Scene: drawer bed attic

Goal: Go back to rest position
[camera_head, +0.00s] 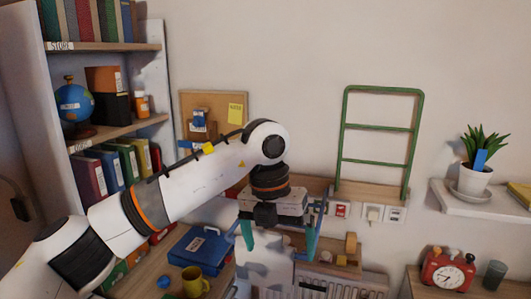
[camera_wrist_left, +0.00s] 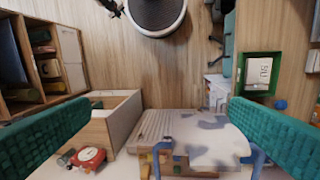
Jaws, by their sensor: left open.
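My left arm reaches in from the left of the head view. Its gripper (camera_head: 279,240) hangs pointing down near the middle, with the two green fingers apart and nothing between them. In the left wrist view the gripper (camera_wrist_left: 160,112) shows its green textured fingers wide apart at both sides, with open space between them. My right gripper is in neither view.
A bookshelf (camera_head: 160,80) stands at the left. A blue case (camera_head: 200,250) and a yellow mug (camera_head: 194,283) are below the arm. A green rack (camera_head: 382,128) stands behind the gripper. A potted plant (camera_head: 475,180) and a red clock (camera_head: 447,270) are at the right.

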